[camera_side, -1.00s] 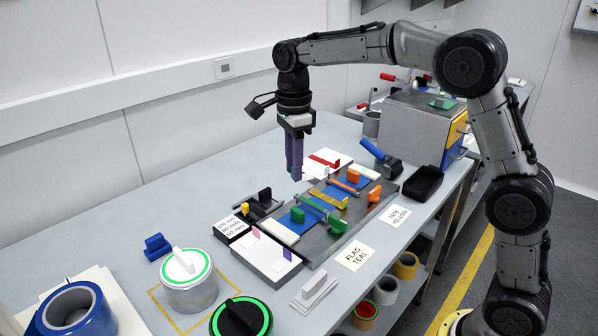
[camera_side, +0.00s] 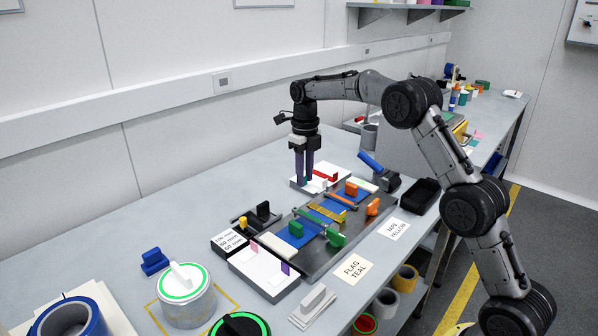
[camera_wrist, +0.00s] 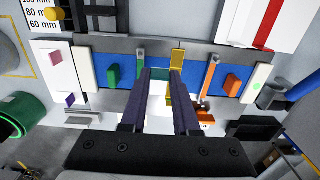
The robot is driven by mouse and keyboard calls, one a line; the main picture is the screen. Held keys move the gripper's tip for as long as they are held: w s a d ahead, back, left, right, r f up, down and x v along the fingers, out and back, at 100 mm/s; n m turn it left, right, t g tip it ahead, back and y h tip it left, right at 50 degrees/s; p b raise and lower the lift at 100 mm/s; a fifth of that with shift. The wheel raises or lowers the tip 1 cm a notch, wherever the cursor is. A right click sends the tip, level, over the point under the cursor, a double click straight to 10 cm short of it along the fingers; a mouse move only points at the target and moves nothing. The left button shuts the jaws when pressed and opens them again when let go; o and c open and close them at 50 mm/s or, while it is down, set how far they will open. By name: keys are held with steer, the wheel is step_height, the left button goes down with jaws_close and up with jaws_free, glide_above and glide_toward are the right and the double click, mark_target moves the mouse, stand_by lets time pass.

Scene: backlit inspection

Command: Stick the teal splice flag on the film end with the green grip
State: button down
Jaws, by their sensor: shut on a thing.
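My gripper (camera_side: 304,182) points down with its fingers close together, above the far-left side of the splicing plate (camera_side: 321,262). In the wrist view, my fingers (camera_wrist: 161,76) are shut on a small teal piece (camera_wrist: 159,75), which looks like the splice flag; a pale part shows between the fingers. The fingers partly hide it. The blue film (camera_side: 287,232) with the green grip (camera_side: 297,214) lies on the plate; the grip also shows in the wrist view (camera_wrist: 113,75), left of my fingers. A second blue film piece has an orange grip (camera_wrist: 231,83), right of my fingers. A yellow strip (camera_side: 328,215) lies between them.
A white board with a red strip (camera_side: 323,174) lies beside my fingers. A white tray (camera_side: 262,275) with pink and purple tabs stands at the plate's near end. A larger green knob (camera_side: 335,237) and an orange one (camera_side: 373,206) stand along the plate's right side.

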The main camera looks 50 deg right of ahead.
stand_by(0.3)
steer(key=shift+f, duration=2.85)
steer(key=shift+f, duration=0.25)
steer(key=shift+f, duration=0.35)
steer(key=shift+f, duration=0.65)
steer(key=c, duration=0.6)
jaws_free()
steer(key=shift+c, duration=0.2)
steer(key=shift+o, duration=0.3)
steer(key=shift+a, duration=0.1)
